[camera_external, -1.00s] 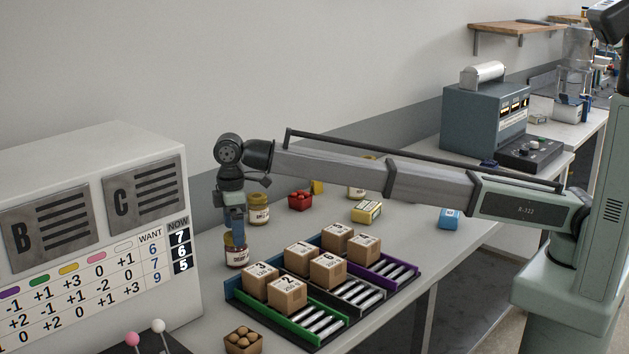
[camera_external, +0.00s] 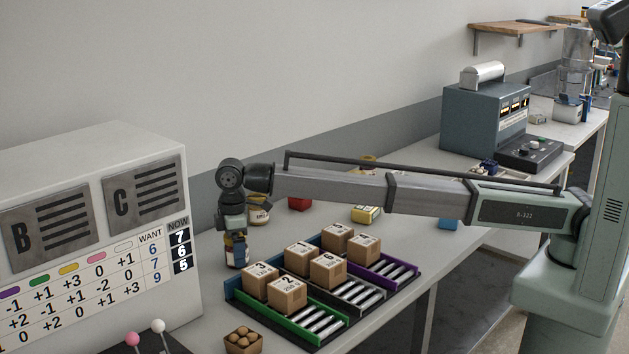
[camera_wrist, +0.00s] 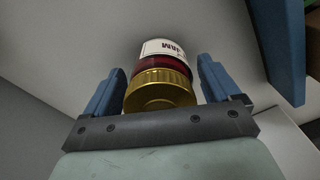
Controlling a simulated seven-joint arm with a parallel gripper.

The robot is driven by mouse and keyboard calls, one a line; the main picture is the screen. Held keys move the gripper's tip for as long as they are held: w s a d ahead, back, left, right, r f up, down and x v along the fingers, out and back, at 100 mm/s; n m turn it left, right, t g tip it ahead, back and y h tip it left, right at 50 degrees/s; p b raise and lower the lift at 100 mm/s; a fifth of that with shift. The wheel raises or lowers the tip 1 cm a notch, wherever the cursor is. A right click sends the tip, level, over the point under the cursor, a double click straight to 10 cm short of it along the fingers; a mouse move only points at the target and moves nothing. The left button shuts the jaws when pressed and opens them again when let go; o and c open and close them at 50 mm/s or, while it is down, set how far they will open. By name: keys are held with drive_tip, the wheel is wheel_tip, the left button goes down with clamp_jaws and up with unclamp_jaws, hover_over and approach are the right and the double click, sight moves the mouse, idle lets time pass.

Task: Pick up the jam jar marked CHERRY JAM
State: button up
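A jam jar (camera_wrist: 160,90) with a gold lid, dark red contents and a white label stands between my gripper's fingers in the wrist view. Only "JAM" can be read on the label, upside down; the flavour word is hidden. My gripper (camera_wrist: 160,85) is open, with a blue finger on each side of the lid and a visible gap on both sides. In the external view my gripper (camera_external: 235,240) points down over this jar (camera_external: 237,260), which stands on the bench left of the rack. A second gold-lidded jar (camera_external: 259,216) stands behind it, partly covered by my arm.
A rack (camera_external: 335,318) with colored lanes and several numbered cartons (camera_external: 287,292) lies close right of the jar. A small crate of brown round items (camera_external: 243,341) is in front. A red box (camera_external: 299,204), yellow box (camera_external: 366,214) and blue box (camera_external: 449,223) are farther back.

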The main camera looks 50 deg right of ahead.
drive_tip(key=c, duration=1.4)
